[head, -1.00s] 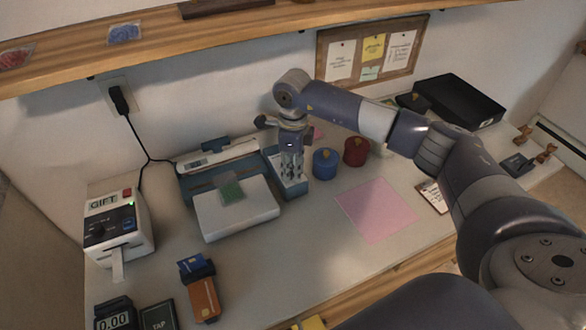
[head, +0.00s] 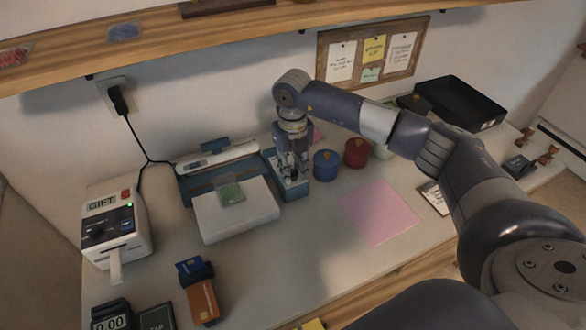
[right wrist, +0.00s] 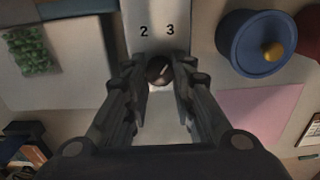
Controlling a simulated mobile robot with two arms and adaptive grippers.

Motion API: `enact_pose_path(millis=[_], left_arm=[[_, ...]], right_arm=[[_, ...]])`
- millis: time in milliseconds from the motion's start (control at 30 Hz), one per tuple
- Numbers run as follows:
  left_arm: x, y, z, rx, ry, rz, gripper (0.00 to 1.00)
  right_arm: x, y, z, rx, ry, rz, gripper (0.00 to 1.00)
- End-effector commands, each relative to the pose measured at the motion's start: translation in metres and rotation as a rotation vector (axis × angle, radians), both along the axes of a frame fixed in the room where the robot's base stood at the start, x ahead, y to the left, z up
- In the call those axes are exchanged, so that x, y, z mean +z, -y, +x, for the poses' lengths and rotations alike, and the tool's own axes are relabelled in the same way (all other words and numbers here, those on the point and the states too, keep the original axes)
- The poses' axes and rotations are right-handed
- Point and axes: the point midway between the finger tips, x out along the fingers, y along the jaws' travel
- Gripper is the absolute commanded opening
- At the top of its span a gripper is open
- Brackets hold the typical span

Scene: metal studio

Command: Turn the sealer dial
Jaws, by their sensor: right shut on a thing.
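The sealer (head: 185,188) is a blue-grey machine with a white top arm, at the back of the counter. Its right side has a panel (head: 292,192), which in the right wrist view carries the numbers 2 and 3 (right wrist: 157,30). The small dark round dial (right wrist: 159,70) has a light pointer mark, directed toward the 3 side. My right gripper (head: 291,176) points down over the panel; in the right wrist view its fingers (right wrist: 160,76) are shut on the dial, one on each side. The dial is hidden by the gripper in the head view. My left gripper is not in view.
A white platform (head: 238,214) with a bag of green pieces (head: 231,194) stands left of the panel. Blue (head: 326,168) and red (head: 356,154) canisters stand close on the right. A pink sheet (head: 378,211) lies flat. A label printer (head: 116,232) stands far left.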

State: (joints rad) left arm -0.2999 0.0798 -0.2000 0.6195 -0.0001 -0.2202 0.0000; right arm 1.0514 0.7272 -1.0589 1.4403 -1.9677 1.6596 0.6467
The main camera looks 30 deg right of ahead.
Motion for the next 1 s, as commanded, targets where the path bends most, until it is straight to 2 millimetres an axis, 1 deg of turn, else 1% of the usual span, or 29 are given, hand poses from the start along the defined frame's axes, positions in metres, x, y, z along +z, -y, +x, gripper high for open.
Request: enact_pose_path(millis=[600,800,1000], left_arm=[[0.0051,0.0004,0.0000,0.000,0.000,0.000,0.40],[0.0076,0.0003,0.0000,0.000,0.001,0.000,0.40],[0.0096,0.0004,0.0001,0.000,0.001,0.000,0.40]], right_arm=[[0.0019,-0.0008,0.0015,-0.581,0.003,0.000,0.00],[0.0017,-0.0012,0.0016,-0.742,0.003,0.001,0.00],[0.0017,-0.0012,0.0021,-0.863,0.004,0.001,0.00]])
